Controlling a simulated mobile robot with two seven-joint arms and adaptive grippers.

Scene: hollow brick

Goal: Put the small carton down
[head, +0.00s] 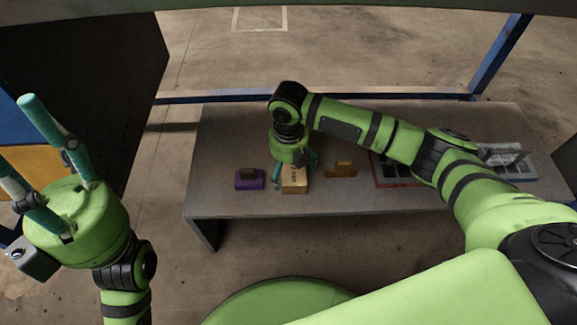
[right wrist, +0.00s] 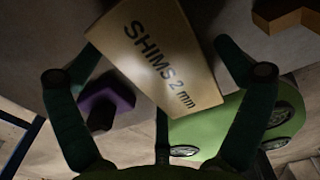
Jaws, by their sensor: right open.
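The small carton (head: 294,182) is a tan box that appears to rest on the grey table (head: 225,135), near its front edge. In the right wrist view the carton (right wrist: 160,55) shows the print "SHIMS 2 mm". My right gripper (head: 294,170) is directly above it, pointing down. Its fingers are open, spread around the carton, with gaps visible beside the box in the right wrist view. My left gripper (head: 18,135) is raised at the far left, away from the table, with its fingers apart and empty.
A purple block (head: 249,184) with a dark piece on it stands left of the carton. A stepped orange-brown block (head: 341,170) stands to its right. A red-edged tray (head: 381,179) and a grey tray (head: 520,168) lie farther right. The table's left end is clear.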

